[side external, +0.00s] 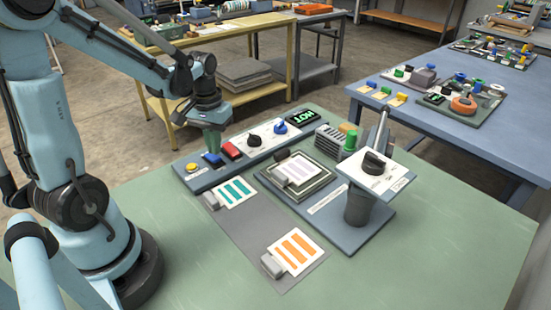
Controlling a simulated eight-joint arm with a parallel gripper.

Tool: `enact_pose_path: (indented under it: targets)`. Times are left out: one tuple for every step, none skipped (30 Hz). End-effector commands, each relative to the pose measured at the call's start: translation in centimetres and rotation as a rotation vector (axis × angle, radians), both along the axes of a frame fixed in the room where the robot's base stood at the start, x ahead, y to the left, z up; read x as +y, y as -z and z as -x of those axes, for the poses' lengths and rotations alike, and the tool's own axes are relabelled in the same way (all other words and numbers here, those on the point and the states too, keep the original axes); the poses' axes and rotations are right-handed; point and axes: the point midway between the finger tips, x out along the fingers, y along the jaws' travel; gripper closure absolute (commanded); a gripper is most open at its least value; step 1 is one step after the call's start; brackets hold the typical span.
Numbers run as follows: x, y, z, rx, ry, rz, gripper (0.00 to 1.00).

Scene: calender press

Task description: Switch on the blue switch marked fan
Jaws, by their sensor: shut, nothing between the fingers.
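A long grey-blue control panel (222,170) runs along the back of the green table. Near its left end is a blue switch (213,159), between a yellow button and a red switch. Its marking is too small to read, and I cannot tell whether it is on or off. My gripper (211,150) points down just above or at the blue switch, with its fingers shut and empty. The fingers partly overlap the switch's upper side, so I cannot tell whether they touch it.
The yellow button (191,167) and red switch (231,149) flank the blue one. Farther right are a black knob (253,139), a blue knob (280,127) and a lit HOT sign (303,117). A press with a raised lever (382,130) stands right. Striped cards (296,250) lie in front.

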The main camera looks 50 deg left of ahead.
Motion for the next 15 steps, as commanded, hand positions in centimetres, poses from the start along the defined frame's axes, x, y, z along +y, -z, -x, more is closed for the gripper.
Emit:
enact_pose_path:
  targets:
    - [0.00,0.08,0.00,0.000,0.000,0.000,1.00]
    - [0.00,0.12,0.00,0.000,0.000,0.000,1.00]
    - [0.00,0.18,0.00,0.000,0.000,0.000,1.00]
    - [0.00,0.22,-0.01,0.000,0.000,0.000,1.00]
    - [0.00,0.26,-0.01,0.000,0.000,0.000,1.00]
    - [0.00,0.31,-0.01,0.000,0.000,0.000,1.00]
    - [0.01,0.35,-0.02,0.000,0.000,0.000,1.00]
    - [0.01,0.39,-0.02,0.000,0.000,0.000,1.00]
    - [0.01,0.44,-0.03,0.000,0.000,0.000,1.00]
    - [0.01,0.48,-0.03,0.000,0.000,0.000,1.00]
    - [0.02,0.52,-0.03,0.000,0.000,0.000,1.00]
    - [0.02,0.58,-0.03,0.000,0.000,0.000,1.00]
    - [0.02,0.62,-0.03,0.000,0.000,0.000,1.00]
    - [0.02,0.67,-0.03,0.000,0.000,0.000,1.00]
    - [0.02,0.73,-0.03,0.000,0.000,0.000,1.00]
